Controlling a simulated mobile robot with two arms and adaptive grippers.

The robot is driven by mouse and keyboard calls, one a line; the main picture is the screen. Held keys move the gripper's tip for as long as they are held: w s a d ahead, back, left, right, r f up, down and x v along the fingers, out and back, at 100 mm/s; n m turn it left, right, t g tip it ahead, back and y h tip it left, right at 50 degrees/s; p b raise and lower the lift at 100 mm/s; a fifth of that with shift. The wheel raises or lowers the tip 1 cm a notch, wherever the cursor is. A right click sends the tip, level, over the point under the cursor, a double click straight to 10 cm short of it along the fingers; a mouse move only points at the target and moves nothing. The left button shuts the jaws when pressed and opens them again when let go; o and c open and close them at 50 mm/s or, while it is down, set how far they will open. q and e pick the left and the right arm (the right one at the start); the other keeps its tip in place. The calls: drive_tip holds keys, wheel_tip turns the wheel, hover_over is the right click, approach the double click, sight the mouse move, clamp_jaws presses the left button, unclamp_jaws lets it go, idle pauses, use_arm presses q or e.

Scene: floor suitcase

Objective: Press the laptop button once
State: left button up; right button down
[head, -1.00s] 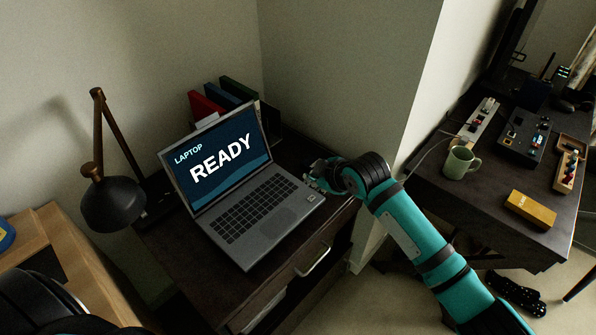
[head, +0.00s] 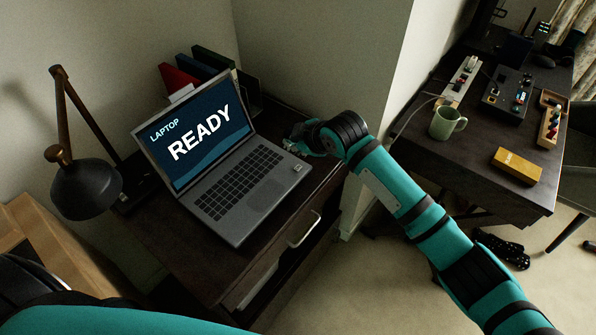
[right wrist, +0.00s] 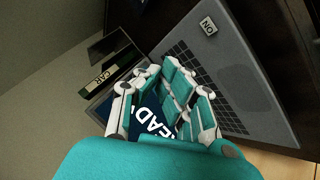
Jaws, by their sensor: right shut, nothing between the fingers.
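The open grey laptop (head: 232,205) stands on a dark desk, its screen reading "LAPTOP READY". A small pale button marked "ON" (right wrist: 208,26) is at a corner of its keyboard deck in the right wrist view; it also shows as a tiny light patch in the head view (head: 297,168). My right gripper (head: 297,146) is beside the laptop's right edge, close behind the button. In the right wrist view its fingers (right wrist: 168,82) are shut and empty, apart from the button in the picture. My left gripper is out of view.
A black lamp (head: 86,189) stands left of the laptop, with coloured binders (head: 190,72) behind it. A wall corner rises behind my right arm. The right-hand table holds a green mug (head: 446,123), a yellow box (head: 517,166) and several devices.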

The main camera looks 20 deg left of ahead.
drive_tip(key=b, duration=0.4)
hover_over(297, 169)
wheel_tip(297, 169, down, 5)
drive_tip(key=shift+a+r, duration=0.15)
drive_tip(key=shift+f, duration=0.85)
drive_tip(key=shift+s+f, duration=0.1)
drive_tip(key=shift+f, duration=0.05)
drive_tip(key=shift+f, duration=0.3)
drive_tip(key=shift+f+b, duration=0.3)
drive_tip(key=shift+f, duration=0.6)
idle(1.2)
drive_tip(key=shift+r, duration=0.1)
drive_tip(key=shift+d+r+p, duration=0.25)
drive_tip(key=shift+r+p, duration=0.75)
drive_tip(key=shift+p, duration=0.05)
drive_tip(key=shift+r, duration=0.1)
drive_tip(key=shift+a, duration=0.1)
